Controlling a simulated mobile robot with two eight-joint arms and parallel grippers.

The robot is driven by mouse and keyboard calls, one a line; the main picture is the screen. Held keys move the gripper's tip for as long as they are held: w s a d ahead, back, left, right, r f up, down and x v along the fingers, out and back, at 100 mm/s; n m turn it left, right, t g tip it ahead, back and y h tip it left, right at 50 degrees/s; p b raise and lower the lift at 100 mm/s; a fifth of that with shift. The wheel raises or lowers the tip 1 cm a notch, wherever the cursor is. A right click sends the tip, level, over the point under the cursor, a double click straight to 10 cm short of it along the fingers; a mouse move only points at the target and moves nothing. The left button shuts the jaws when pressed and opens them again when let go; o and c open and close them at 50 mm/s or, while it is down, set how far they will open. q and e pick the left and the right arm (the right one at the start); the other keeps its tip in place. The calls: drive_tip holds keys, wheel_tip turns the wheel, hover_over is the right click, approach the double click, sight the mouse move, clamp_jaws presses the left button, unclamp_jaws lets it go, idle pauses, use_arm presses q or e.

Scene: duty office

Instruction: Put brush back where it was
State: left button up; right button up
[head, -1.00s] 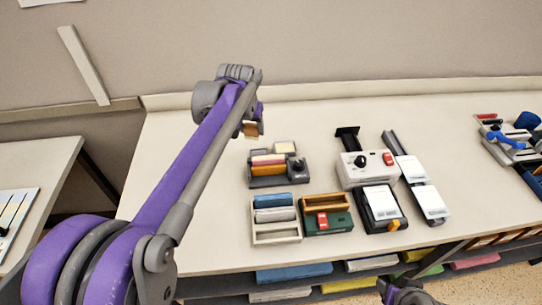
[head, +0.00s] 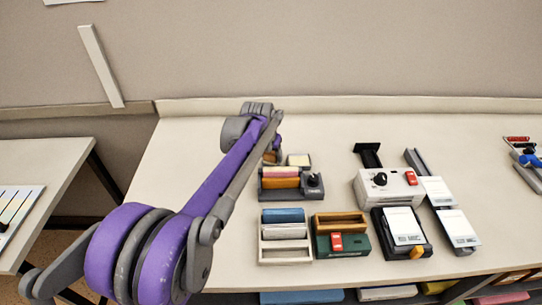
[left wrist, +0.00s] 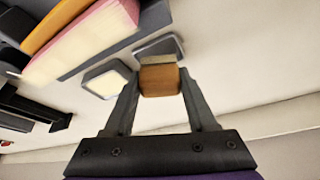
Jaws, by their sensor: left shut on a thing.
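The brush, seen as a brown wooden block (left wrist: 160,81), is between the two fingers of my left gripper (left wrist: 158,73), which is shut on it. In the head view, my left gripper (head: 271,148) is at the back left of a dark grey rack (head: 290,194), and only a small brown part of the brush (head: 269,158) shows. In the wrist view, a grey square holder (left wrist: 158,47) lies just beyond the brush, partly covered by it. I cannot tell whether they touch. A similar square with a cream pad (left wrist: 104,82) is to its left. My right gripper is out of view.
The rack holds pink (head: 280,171) and orange (head: 281,182) pads and a black knob. In front are a white tray (head: 285,253) and a green box (head: 342,243). A white device (head: 388,188) stands to the right. The table behind the gripper is clear.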

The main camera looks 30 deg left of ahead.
use_arm(q)
drive_tip(key=shift+f, duration=0.2)
drive_tip(key=shift+f, duration=0.3)
drive_tip(key=o, duration=1.3)
drive_tip(key=shift+r, duration=0.2)
drive_tip(key=shift+r, duration=0.35)
drive_tip(key=v, duration=1.1)
drive_tip(key=shift+s+r+p, duration=0.25)
drive_tip(key=shift+r+p, duration=0.05)
drive_tip(key=shift+p, duration=0.1)
